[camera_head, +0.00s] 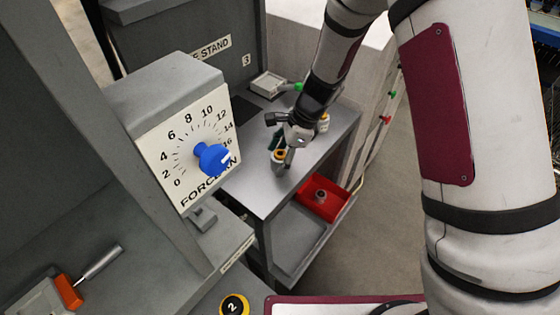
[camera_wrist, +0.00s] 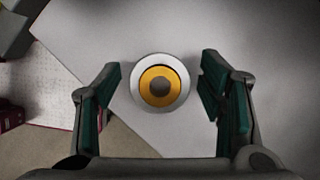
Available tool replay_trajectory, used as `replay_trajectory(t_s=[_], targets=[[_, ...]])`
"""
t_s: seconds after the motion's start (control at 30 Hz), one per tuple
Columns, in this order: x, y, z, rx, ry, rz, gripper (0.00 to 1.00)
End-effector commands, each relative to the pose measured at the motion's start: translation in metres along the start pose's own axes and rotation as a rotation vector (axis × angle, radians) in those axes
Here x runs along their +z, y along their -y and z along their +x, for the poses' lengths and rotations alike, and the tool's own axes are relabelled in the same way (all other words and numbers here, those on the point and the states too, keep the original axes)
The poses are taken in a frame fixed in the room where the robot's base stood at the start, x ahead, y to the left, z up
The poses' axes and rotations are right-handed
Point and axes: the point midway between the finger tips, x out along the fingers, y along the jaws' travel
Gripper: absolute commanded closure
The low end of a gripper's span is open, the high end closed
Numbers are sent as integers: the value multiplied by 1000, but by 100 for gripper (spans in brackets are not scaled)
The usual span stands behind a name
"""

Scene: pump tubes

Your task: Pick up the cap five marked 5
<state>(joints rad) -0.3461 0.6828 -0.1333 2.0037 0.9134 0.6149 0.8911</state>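My gripper (camera_head: 284,150) is over the grey table top in the head view, pointing down. A small round piece (camera_head: 279,157) with a yellow ring and a pale body is at its fingers. In the wrist view the piece (camera_wrist: 160,86) shows from above as a pale rim, a yellow ring and a grey centre. It lies between the two green-padded fingers of my gripper (camera_wrist: 161,78), with a gap on each side. The fingers are open. No number is readable on this piece, so I cannot tell whether it is the cap marked 5.
Another yellow-topped piece (camera_head: 324,121) is partly hidden behind my gripper. A black-and-yellow cap marked 2 (camera_head: 234,305) is at the bottom. A red tray (camera_head: 331,211) sits on the lower shelf. The dial box (camera_head: 190,130) with a blue knob stands left of the table.

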Motion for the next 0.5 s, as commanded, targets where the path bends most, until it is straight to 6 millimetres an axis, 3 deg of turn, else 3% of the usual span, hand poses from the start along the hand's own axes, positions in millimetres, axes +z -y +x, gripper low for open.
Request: replay_trajectory(t_s=[0.03,0.23,0.5], targets=[[0,0,0,0,0,0,51],[0,0,0,0,0,0,96],[0,0,-1,-1,0,0,96]])
